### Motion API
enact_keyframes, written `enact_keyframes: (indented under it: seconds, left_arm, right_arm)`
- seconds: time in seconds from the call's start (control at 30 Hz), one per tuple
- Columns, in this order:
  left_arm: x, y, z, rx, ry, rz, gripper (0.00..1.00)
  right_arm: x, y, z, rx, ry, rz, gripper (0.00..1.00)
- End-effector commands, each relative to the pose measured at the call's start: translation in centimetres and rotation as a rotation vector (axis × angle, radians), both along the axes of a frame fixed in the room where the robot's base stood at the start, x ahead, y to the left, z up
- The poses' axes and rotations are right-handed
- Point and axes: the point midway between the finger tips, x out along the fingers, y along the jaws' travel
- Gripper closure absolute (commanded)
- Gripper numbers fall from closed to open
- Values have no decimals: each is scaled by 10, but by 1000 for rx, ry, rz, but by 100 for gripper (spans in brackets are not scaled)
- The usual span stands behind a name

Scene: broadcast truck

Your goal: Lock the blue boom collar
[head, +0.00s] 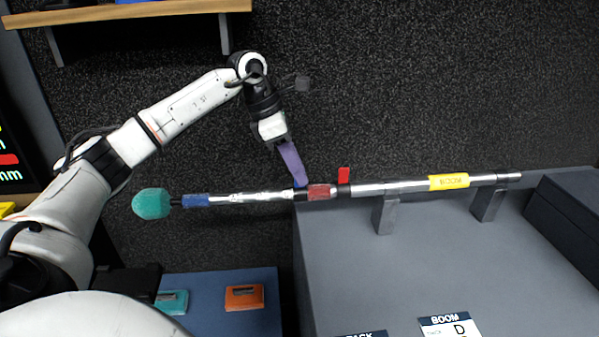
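The boom pole (390,187) lies level across the view, with a teal foam microphone head (152,204) at its left end. A small blue part (300,185), apparently the blue collar or its lever, shows at the pole just left of the red collar (319,191); it is mostly hidden by my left gripper. A red lever (344,175) stands up beside the red collar. My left gripper (299,180) reaches down from above, its purple fingers at the blue part. The fingers overlap in this view, so their opening and any contact are unclear. My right gripper is out of view.
Two grey supports (387,215) (487,204) hold the pole above a grey case top (430,270). A blue sleeve (195,200) is near the microphone. Teal (172,302) and orange (244,297) items lie on a blue surface below. A shelf (130,13) hangs at upper left.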

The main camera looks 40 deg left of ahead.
Motion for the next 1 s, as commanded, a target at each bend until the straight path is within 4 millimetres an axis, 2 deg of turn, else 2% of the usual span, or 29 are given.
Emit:
enact_keyframes:
  seconds: [0.2, 0.43, 0.6, 1.0]
  left_arm:
    - [-12, 11, 43, 0, -6, 2, 75]
    - [-22, 20, 75, 0, -3, 1, 75]
    - [-26, 22, 82, -1, -1, 1, 75]
    - [-26, 22, 82, -1, -1, 0, 75]
  right_arm:
    - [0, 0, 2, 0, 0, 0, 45]
    - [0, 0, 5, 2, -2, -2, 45]
    - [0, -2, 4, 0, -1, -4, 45]
    - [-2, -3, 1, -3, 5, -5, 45]
